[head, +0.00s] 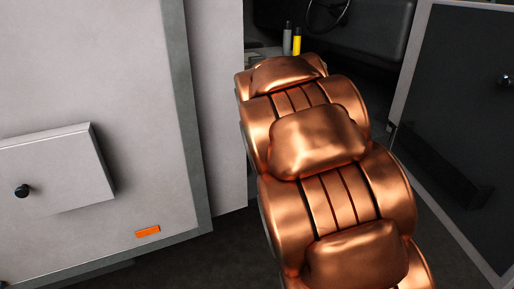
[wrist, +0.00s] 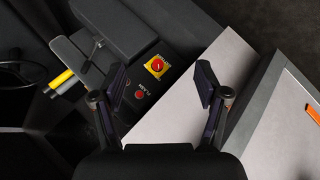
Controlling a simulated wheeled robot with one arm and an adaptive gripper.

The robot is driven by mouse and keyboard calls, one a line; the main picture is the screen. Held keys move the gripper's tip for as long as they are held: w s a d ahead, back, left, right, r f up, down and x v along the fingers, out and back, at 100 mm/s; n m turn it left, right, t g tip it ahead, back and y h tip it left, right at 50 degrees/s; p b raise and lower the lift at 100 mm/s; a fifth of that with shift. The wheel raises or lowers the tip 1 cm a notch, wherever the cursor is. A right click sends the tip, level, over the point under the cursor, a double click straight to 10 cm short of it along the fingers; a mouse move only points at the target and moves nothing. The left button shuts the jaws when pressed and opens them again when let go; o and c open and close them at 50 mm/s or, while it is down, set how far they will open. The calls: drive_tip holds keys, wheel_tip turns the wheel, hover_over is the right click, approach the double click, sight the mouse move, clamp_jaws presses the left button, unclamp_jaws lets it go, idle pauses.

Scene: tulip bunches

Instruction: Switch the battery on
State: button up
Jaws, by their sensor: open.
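A red rotary switch on a yellow square plate (wrist: 156,66) is set in a dark console panel (wrist: 128,72) in the wrist view. It looks like the battery switch; the lettering beside it is too small to read surely, and I cannot tell its on or off position. My gripper (wrist: 161,84) is open and empty, with one finger on each side of the picture's middle. The switch appears between and slightly beyond the fingertips, apart from them. In the head view my copper-coloured arm reaches away toward the cab and hides the switch and my gripper.
A small red button (wrist: 140,95) sits below the switch. A pale cabinet (head: 95,85) with a knobbed flap (head: 60,170) stands left of my arm; a dark door (head: 455,130) stands right.

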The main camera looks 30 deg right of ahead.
drive_tip(key=w+d+f+n+t+h+b, duration=0.1)
drive_tip(key=w+d+f+n+t+b, duration=0.35)
drive_tip(key=w, duration=0.45)
drive_tip(key=w+d+f+n+t+b, duration=0.1)
drive_tip(key=w+d+f+n+b, duration=0.25)
drive_tip(key=w+d+b, duration=0.4)
drive_tip(key=w+f+n+t+y+b, duration=0.65)
drive_tip(key=w+f+n+b, duration=0.35)
drive_tip(key=w+f, duration=0.4)
drive_tip(key=w+n+p, duration=0.1)
drive_tip(key=w+p, duration=0.4)
drive_tip(key=w, duration=0.2)
drive_tip(key=shift+d+n, duration=0.2)
drive_tip(key=shift+n, duration=0.1)
drive_tip(key=shift+w, duration=0.15)
